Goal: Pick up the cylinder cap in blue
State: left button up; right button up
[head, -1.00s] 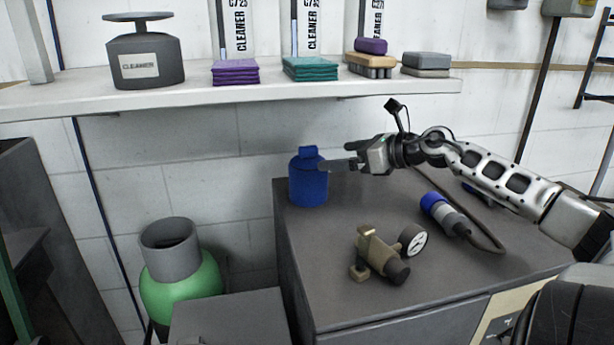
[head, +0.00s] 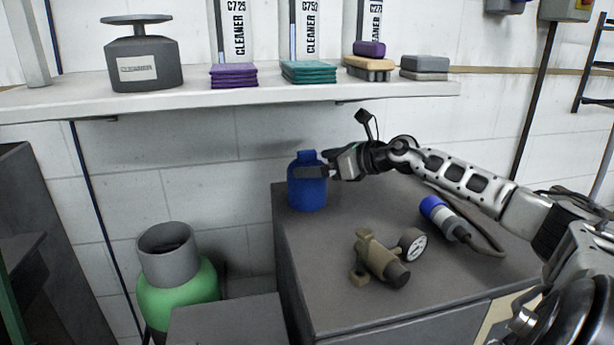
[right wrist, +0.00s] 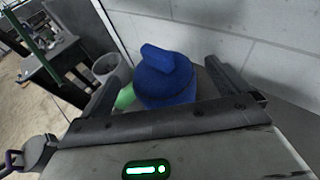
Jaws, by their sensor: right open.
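The blue cylinder cap (head: 307,190) stands upright at the far left corner of the grey cabinet top, with a raised grip on its top. It also shows in the right wrist view (right wrist: 165,85), between the two fingers. My right gripper (head: 312,171) is open at the cap's upper part, with a finger across its front in the head view. In the right wrist view the fingers (right wrist: 160,85) lie on either side of the cap; I cannot tell whether they touch it. My left gripper is not in view.
On the cabinet top (head: 310,285) lie a brass valve with a gauge (head: 380,260) and a blue-and-grey connector with a cable (head: 440,215). A shelf (head: 300,95) with cleaning goods runs above. A green gas cylinder (head: 180,295) stands left of the cabinet.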

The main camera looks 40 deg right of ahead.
aim_at(312, 162)
jog(key=shift+p+x, duration=0.45)
jog(key=shift+x, duration=1.4)
jog(key=shift+f, duration=0.1)
jog(key=c, duration=0.9)
jog(key=shift+d, duration=0.1)
jog(key=shift+r, duration=0.25)
